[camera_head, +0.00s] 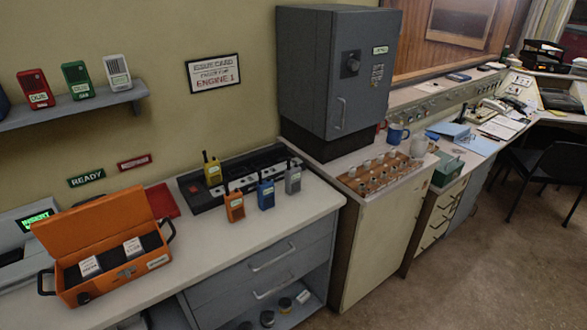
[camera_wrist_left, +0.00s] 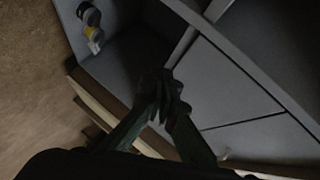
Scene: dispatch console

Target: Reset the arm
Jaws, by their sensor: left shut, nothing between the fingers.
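My left gripper (camera_wrist_left: 163,88) shows only in the left wrist view. Its two dark fingers are together, shut with nothing between them. Behind it are the grey cabinet's drawer fronts (camera_wrist_left: 232,85) and an open lower compartment with a few small items (camera_wrist_left: 92,28) in it. The picture is dark, so I cannot tell the exact distance to the cabinet. Neither arm nor gripper shows in the head view. My right gripper is in no view.
In the head view the counter (camera_head: 235,240) holds an open orange case (camera_head: 100,225), several radios (camera_head: 265,193) and a black charger strip (camera_head: 240,175). A grey locker (camera_head: 335,75) stands behind. Brown floor (camera_head: 460,265) is clear at the right.

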